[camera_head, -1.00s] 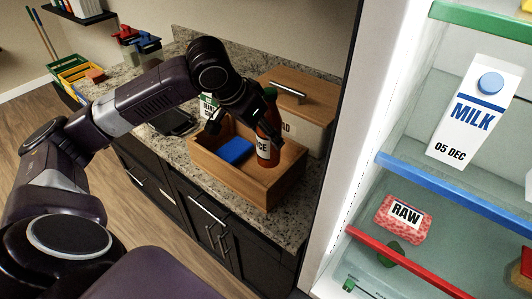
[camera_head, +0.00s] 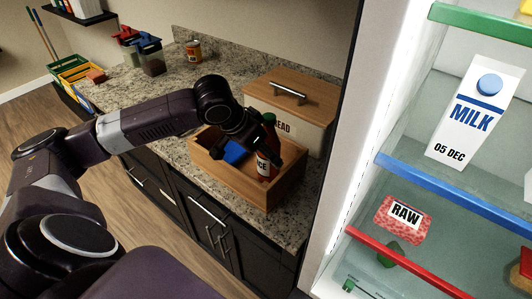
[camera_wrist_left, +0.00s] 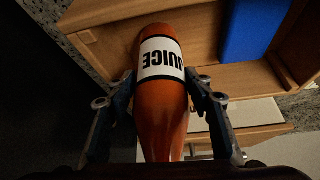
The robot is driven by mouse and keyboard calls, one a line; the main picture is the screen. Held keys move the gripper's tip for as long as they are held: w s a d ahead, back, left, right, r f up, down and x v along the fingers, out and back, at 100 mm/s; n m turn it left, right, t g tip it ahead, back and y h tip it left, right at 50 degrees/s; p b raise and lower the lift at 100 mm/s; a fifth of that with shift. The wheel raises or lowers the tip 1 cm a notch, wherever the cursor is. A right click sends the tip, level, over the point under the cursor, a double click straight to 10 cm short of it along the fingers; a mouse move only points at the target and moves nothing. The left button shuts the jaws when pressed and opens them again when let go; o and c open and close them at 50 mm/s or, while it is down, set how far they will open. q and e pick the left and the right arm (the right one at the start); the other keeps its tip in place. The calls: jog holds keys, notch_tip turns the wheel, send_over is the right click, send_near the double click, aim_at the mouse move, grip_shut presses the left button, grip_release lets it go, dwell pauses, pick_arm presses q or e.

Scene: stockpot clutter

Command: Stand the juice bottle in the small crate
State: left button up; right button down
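The juice bottle (camera_head: 264,166), orange-red with a green cap and a white label, is upright or nearly so inside the small wooden crate (camera_head: 262,196), at its right end. My left gripper (camera_head: 259,147) reaches in from the left and is shut on the bottle's upper part. In the left wrist view the bottle (camera_wrist_left: 160,110) lies between the two fingers (camera_wrist_left: 162,84), which are against its sides. The bottle's base is hidden, so I cannot tell whether it touches the crate floor. My right gripper is not in view.
A blue block (camera_head: 234,152) is in the crate left of the bottle. A wooden bread box (camera_head: 312,112) stands close behind. A white fridge with shelves (camera_head: 450,178) is at right.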

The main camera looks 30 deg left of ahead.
pick_arm(q)
jog(key=shift+o, duration=1.4)
jog(key=shift+r, duration=0.15)
jog(key=b+v, duration=0.1)
jog(key=v, duration=1.1)
